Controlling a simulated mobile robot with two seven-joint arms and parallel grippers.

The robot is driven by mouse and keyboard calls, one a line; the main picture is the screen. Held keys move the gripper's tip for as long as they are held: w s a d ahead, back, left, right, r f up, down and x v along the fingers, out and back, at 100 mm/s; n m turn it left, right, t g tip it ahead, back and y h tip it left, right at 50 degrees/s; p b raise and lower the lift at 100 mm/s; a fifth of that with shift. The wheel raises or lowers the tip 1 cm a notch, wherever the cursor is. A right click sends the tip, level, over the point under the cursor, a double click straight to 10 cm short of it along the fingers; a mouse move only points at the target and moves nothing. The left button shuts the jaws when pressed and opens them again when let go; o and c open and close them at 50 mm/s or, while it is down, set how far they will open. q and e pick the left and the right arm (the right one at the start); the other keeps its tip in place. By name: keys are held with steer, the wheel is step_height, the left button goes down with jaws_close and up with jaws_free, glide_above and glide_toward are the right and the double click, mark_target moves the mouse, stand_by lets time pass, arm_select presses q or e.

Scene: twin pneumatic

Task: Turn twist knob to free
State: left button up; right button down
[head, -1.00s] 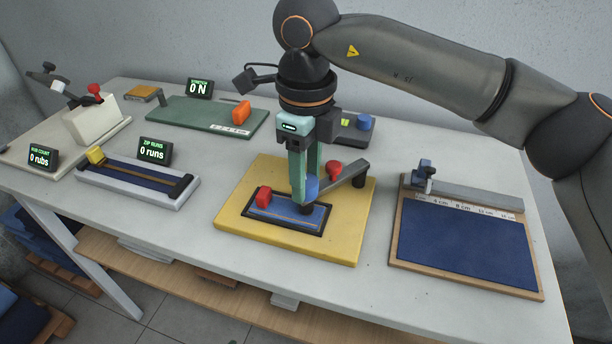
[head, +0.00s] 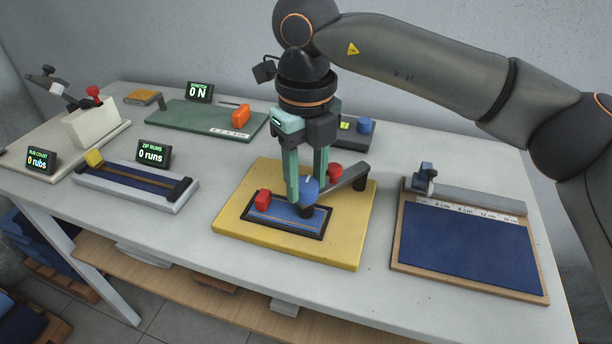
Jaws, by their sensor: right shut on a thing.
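The blue twist knob (head: 308,188) sits on a dark round base at the near end of a grey swing arm (head: 345,178), over the yellow board (head: 237,245). A short white mark shows on its top. My right gripper (head: 306,182) points down with its green fingers on either side of the knob, shut on it. The fingers hide parts of the knob's sides. My left gripper is not in view.
A red knob (head: 334,171) is close behind my right finger. A blue mat (head: 465,248) is at the right, and a zip fixture (head: 130,185) at the left.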

mark_target(306, 184)
steer(key=shift+r, duration=0.1)
steer(key=c, duration=0.7)
jaws_free()
step_height(306, 184, up, 12)
steer(key=shift+r+p, duration=0.25)
steer(key=shift+p, duration=0.75)
